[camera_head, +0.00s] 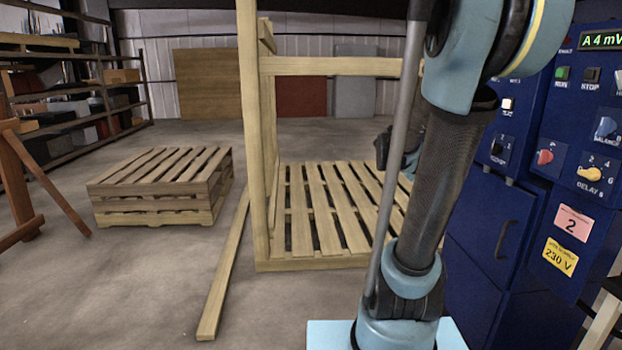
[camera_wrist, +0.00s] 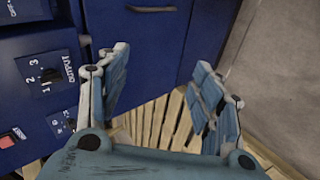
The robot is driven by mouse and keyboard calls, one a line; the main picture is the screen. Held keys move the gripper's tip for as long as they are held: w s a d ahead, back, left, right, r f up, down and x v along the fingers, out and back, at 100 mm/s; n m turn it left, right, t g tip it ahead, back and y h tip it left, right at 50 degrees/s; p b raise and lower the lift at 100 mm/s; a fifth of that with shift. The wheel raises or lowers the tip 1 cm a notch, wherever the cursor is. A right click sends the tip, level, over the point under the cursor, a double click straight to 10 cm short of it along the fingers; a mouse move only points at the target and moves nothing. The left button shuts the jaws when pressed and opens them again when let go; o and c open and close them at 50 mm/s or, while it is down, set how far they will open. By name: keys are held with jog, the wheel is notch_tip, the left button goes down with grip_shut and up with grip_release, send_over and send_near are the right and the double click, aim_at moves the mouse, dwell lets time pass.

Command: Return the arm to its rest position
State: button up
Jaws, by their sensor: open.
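My arm (camera_head: 425,180) stands upright right of centre in the head view, with a dark mesh-covered link between light blue joints. Part of it passes in front of the wooden crate frame and the blue cabinet. A dark part of my arm shows behind this link; my gripper cannot be made out clearly there. In the wrist view my gripper (camera_wrist: 162,65) has its two blue fingers spread wide apart with nothing between them. The blue cabinet (camera_wrist: 155,45) and wooden slats (camera_wrist: 165,120) lie beyond the fingers.
The blue control cabinet (camera_head: 487,225) with knobs and switches stands close on the right. A wooden frame (camera_head: 250,150) on a slatted pallet (camera_head: 310,210) is in the middle. A low pallet stack (camera_head: 155,200) and shelves (camera_head: 75,80) are left. Floor at front left is mostly clear.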

jog(key=s+a+f+y, duration=0.5)
jog(key=s+a, duration=0.3)
jog(key=a, duration=0.2)
jog(key=s+a+f+y, duration=0.4)
jog(key=s+a+f, duration=0.3)
jog(key=a, duration=0.4)
jog(key=shift+s+a+f+y, duration=0.25)
jog(key=shift+s+y, duration=0.15)
jog(key=shift+s, duration=0.45)
